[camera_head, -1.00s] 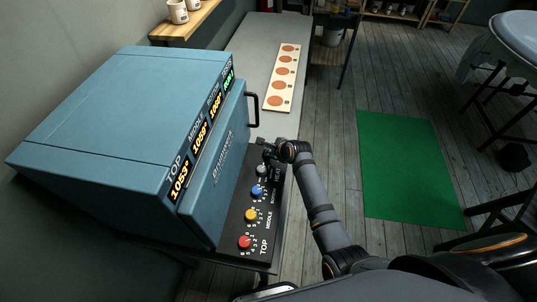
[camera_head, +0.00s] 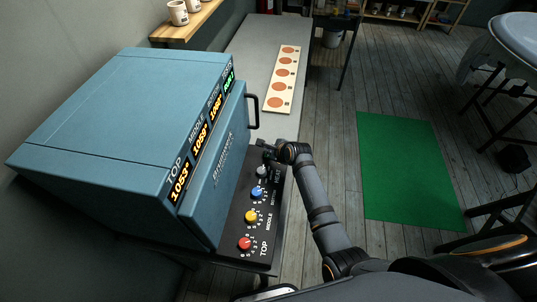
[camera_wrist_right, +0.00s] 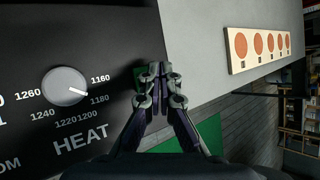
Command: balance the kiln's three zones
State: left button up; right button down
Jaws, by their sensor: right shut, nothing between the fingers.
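The blue kiln (camera_head: 120,120) stands at the left with its door shut. Its lit displays (camera_head: 181,186) seem to read about 1053° for TOP and 1059° for MIDDLE; the BOTTOM digits are small, and the fourth display is green. On the black panel (camera_head: 283,205) are a red TOP knob (camera_head: 245,244), a yellow MIDDLE knob (camera_head: 251,217), a blue BOTTOM knob (camera_head: 257,192) and a grey HEAT knob (camera_wrist_right: 65,86). The HEAT pointer sits between 1160 and 1180. My right gripper (camera_wrist_right: 160,74) is shut and empty, beside the HEAT knob, apart from it. My left gripper is not visible.
The kiln's black door handle (camera_head: 254,112) juts out close to my right gripper. A pale board with several orange discs (camera_head: 282,79) lies on the grey bench (camera_head: 247,50) behind. A green mat (camera_head: 408,165) lies on the floor at the right.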

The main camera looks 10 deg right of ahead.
jog(key=shift+f, duration=0.1)
jog(key=shift+f, duration=0.3)
jog(key=shift+f, duration=0.4)
dwell(0.9)
jog(key=shift+r+p, duration=0.8)
jog(key=shift+p, duration=0.15)
notch_tip(320, 180, up, 3)
jog(key=p, duration=0.3)
jog(key=shift+r+p, duration=0.9)
jog(key=shift+r, duration=0.15)
